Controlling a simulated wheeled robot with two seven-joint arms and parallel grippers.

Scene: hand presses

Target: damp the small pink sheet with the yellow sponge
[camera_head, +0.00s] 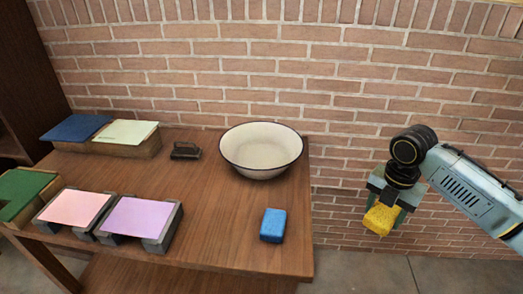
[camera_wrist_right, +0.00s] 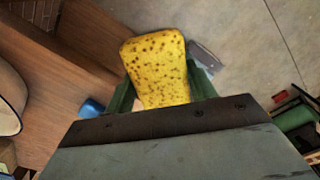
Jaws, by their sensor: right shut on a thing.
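The yellow sponge (camera_head: 380,219) is held in my right gripper (camera_head: 383,212), which hangs in the air to the right of the table. In the right wrist view the sponge (camera_wrist_right: 158,70) sits between the two green fingers, with its far end sticking out past them. The small pink sheet (camera_head: 75,207) lies flat on a dark grey block at the front left of the table, far to the left of the sponge. My left gripper does not show.
A purple sheet (camera_head: 141,217) lies on a grey block beside the pink one. A green sheet (camera_head: 18,194), a blue sheet (camera_head: 76,128) and a pale green sheet (camera_head: 125,132) lie nearby. A white basin (camera_head: 261,150), a blue sponge (camera_head: 272,225) and a dark press (camera_head: 186,150) stand on the table (camera_head: 225,215).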

